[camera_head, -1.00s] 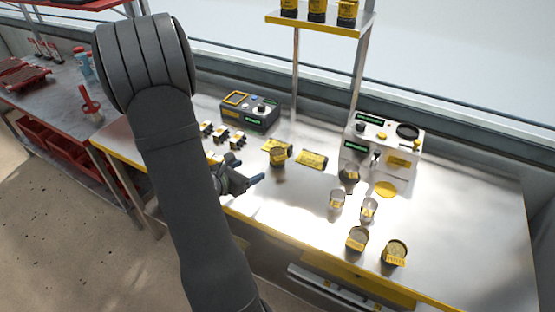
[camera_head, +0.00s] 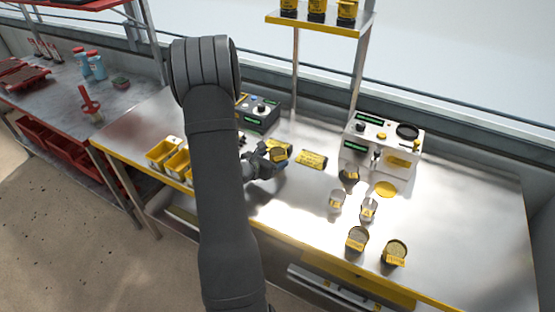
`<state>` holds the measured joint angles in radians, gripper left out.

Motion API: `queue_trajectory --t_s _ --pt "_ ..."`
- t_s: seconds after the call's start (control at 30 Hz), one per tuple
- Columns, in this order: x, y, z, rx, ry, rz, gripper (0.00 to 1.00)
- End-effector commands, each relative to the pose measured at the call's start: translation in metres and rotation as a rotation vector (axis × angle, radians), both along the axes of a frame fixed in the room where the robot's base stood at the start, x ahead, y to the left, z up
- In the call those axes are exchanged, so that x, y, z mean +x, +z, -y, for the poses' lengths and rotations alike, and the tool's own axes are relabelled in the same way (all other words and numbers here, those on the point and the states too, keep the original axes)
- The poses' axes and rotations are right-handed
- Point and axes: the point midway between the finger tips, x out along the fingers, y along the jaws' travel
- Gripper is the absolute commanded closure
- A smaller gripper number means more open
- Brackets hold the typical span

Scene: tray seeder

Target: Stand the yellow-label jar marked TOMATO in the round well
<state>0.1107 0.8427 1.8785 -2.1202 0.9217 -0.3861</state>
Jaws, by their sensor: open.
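A yellow-label jar (camera_head: 279,156) stands near the back middle of the bench; its label is too small to read. My open gripper (camera_head: 275,162) is right at this jar, its fingers partly overlapping it; I cannot tell whether they touch it. Two more yellow-label jars, one (camera_head: 357,240) and another (camera_head: 395,254), stand at the front right, their labels unclear. The white machine (camera_head: 381,150) at the back right has a dark round opening (camera_head: 408,131) on top, and a yellow disc (camera_head: 386,189) lies before it. I cannot tell which is the round well.
Clear cups, one (camera_head: 337,199) and another (camera_head: 369,209), stand mid-right, and a small container (camera_head: 350,175) sits at the machine's front. A yellow packet (camera_head: 312,160) lies right of my gripper. Yellow bins (camera_head: 164,152) and a grey device (camera_head: 259,114) are left. The right bench end is clear.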

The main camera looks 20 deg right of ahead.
Motion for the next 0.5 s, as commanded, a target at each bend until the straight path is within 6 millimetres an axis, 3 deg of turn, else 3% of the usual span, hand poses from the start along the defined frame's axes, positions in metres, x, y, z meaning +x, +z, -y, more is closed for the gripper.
queue_trajectory --t_s 0.2,0.47,0.5 --pt "0.016 -0.011 0.021 0.001 -0.001 -0.001 0.28" --pt "0.018 -0.011 0.023 0.001 0.000 -0.001 0.28" --pt "0.018 -0.012 0.023 0.001 0.000 -0.001 0.32"
